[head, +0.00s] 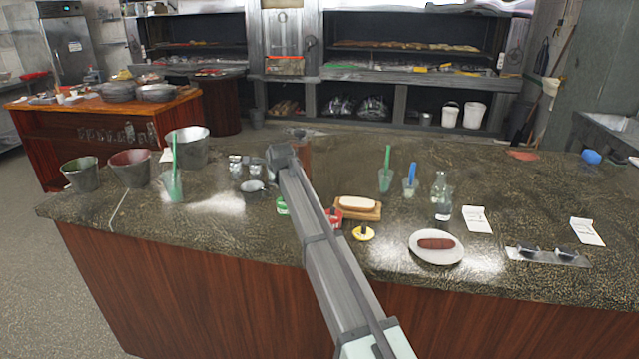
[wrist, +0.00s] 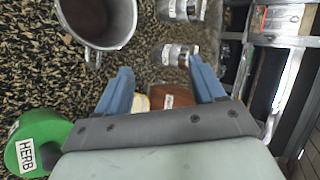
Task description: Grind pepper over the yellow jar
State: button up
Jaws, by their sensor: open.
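The yellow jar (head: 363,233) stands near the counter's front edge, with a dark top, to the right of my arm. A brown upright thing (head: 303,150), perhaps the pepper mill, stands behind my gripper (head: 283,156) in the head view and is partly hidden. In the wrist view, my gripper (wrist: 162,80) is open. A brown wooden piece (wrist: 178,97) with a cream part beside it shows between its blue fingers, its lower side hidden by the gripper body. I cannot tell whether the fingers touch it. The yellow jar is not seen in the wrist view.
A green HERB jar (wrist: 28,150), a metal cup (wrist: 97,20) and two metal shakers (wrist: 175,54) are close to my gripper. A red jar (head: 333,217) and a board with bread (head: 358,208) are near the yellow jar. A plate (head: 436,259) with a sausage is further right.

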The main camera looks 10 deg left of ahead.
jog(key=d+r+m+g+y, duration=0.1)
jog(key=d+r+m+y, duration=0.5)
jog(key=d+m+y, duration=0.3)
jog(key=d+f, duration=0.2)
jog(key=d+f+m+g+h, duration=0.1)
jog(key=d+f, duration=0.2)
jog(key=s+d+f+g+h, duration=0.1)
jog(key=d+f, duration=0.1)
jog(key=f, duration=0.1)
jog(key=shift+d+m, duration=0.3)
dwell(0.6)
